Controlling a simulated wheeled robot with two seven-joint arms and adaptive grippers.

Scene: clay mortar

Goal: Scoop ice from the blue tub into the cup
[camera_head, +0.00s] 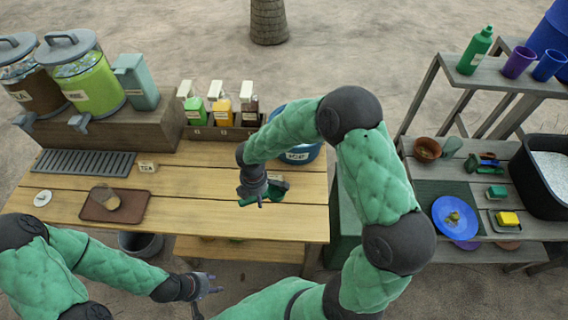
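The blue tub (300,156) stands at the table's right back part, mostly hidden behind my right arm; its contents are out of sight. A small cup (106,199) with a brownish lower part is on a brown tray (128,213) at the table's left. A green scoop-like tool (278,190) is at the table's right, in front of the tub. My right gripper (260,202) is right at this tool, with green showing on both sides of its fingers; whether they are shut on it is unclear. My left gripper (204,298) is open and empty, off the table's front edge.
Two drink dispensers (88,85) and a teal container (136,82) stand on the back riser. Several labelled bottles (221,110) are in a rack beside them. A right-hand side table holds a blue plate (440,228) and a black bin (535,200). The table's middle is clear.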

